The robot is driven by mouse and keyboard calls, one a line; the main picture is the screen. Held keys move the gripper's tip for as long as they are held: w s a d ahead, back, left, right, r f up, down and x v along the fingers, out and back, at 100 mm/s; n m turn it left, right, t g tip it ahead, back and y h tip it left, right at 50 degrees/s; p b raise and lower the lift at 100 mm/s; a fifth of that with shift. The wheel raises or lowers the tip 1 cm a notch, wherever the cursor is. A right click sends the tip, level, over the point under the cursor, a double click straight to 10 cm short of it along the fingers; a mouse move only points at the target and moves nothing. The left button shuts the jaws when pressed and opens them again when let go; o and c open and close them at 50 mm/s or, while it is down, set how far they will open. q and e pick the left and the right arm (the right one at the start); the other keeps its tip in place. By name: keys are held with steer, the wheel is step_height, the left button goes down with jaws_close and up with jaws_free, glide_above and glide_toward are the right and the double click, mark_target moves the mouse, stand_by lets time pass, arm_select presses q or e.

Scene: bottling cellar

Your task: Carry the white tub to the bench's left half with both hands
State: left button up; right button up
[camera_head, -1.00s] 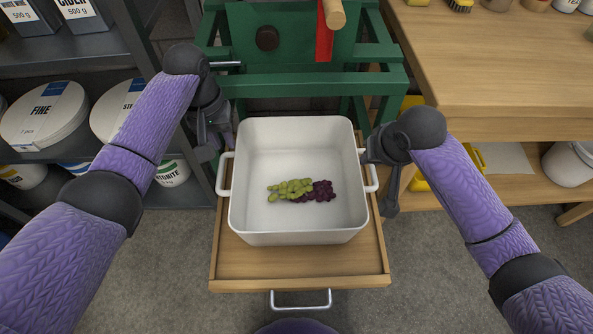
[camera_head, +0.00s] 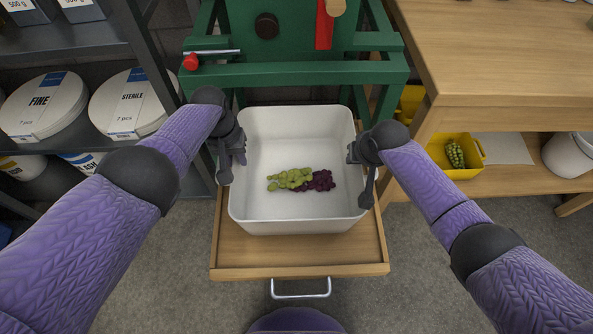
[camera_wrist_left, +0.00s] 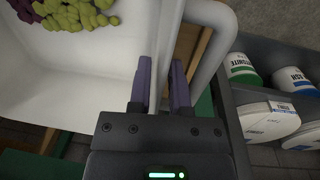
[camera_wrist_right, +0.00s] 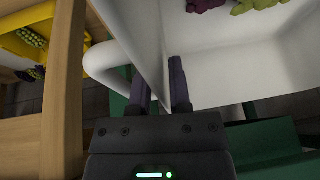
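The white tub (camera_head: 297,226) stands upright on the wooden pull-out board in the middle of the head view. Green grapes (camera_head: 290,180) and dark red grapes (camera_head: 318,181) lie on its floor. My left gripper (camera_head: 230,172) is at the tub's left wall; in the left wrist view its fingers (camera_wrist_left: 160,85) sit one on each side of the wall, closed on it, beside the side handle (camera_wrist_left: 215,50). My right gripper (camera_head: 362,172) is at the right wall; its fingers (camera_wrist_right: 163,85) likewise pinch the wall, beside the other handle (camera_wrist_right: 98,62). In the head view both handles are mostly hidden.
The wooden board (camera_head: 300,258) has a metal pull (camera_head: 301,294) in front. A green press frame (camera_head: 290,75) stands behind the tub. The wooden bench (camera_head: 500,60) is at the right, above a yellow bin (camera_head: 465,172). Shelves with white buckets (camera_head: 45,105) are at the left.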

arm_select(q)
jaws_close()
arm_select(e)
jaws_close()
steer(key=shift+r, duration=0.1)
stand_by(1.1)
